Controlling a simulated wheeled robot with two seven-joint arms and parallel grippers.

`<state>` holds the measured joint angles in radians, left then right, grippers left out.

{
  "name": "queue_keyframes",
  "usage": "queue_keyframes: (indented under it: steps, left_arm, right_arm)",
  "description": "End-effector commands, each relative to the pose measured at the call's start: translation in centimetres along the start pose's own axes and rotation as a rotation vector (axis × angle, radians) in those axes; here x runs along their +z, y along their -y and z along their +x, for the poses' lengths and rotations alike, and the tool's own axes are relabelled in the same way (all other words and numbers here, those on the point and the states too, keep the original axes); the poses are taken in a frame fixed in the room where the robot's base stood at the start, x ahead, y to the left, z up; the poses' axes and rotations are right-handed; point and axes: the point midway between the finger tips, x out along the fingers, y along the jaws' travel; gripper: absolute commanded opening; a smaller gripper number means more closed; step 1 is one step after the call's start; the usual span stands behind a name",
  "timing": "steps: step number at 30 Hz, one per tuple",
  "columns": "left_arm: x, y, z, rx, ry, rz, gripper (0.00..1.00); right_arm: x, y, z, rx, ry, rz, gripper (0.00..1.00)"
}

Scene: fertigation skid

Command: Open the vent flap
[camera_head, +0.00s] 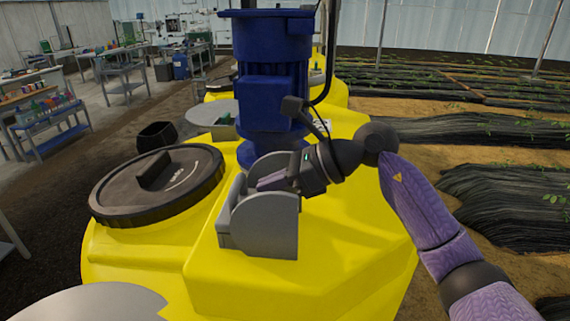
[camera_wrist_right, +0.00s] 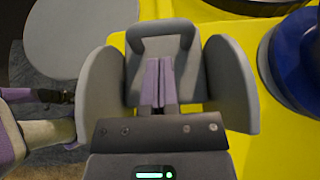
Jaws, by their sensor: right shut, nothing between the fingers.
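The vent flap (camera_head: 234,192) is a grey part with a raised loop handle (camera_wrist_right: 160,28), set between two rounded grey side plates on the yellow tank top. The near side plate (camera_head: 272,226) hides part of it in the head view. My right gripper (camera_head: 264,182) reaches in from the right, between the plates. In the right wrist view its purple fingers (camera_wrist_right: 160,64) are together and empty, pointing toward the handle bar. I cannot tell whether they touch the flap, or how far it is open. My left gripper does not show in the head view.
A blue motor (camera_head: 272,60) stands on the tank just behind the flap. A black round lid (camera_head: 130,195) lies to the left. The yellow tank top (camera_head: 340,260) is bare at the front right. Benches (camera_head: 50,125) stand far left, and planted beds (camera_head: 510,150) lie right.

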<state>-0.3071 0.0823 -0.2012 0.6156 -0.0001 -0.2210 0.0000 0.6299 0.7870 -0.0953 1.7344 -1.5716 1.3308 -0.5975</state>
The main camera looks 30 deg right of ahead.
Motion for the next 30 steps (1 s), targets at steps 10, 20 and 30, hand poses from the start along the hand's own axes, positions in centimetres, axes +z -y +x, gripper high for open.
queue_keyframes:
  steps: [10,20,30]
  left_arm:
    - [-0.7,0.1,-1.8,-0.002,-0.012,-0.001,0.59]
    - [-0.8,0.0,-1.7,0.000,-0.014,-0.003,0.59]
    - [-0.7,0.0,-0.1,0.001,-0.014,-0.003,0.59]
  right_arm:
    - [0.1,0.0,4.5,0.002,0.002,0.002,0.00]
    - [0.0,0.0,4.7,0.001,0.002,0.001,0.00]
    - [0.1,0.2,4.7,-0.002,0.061,0.002,0.00]
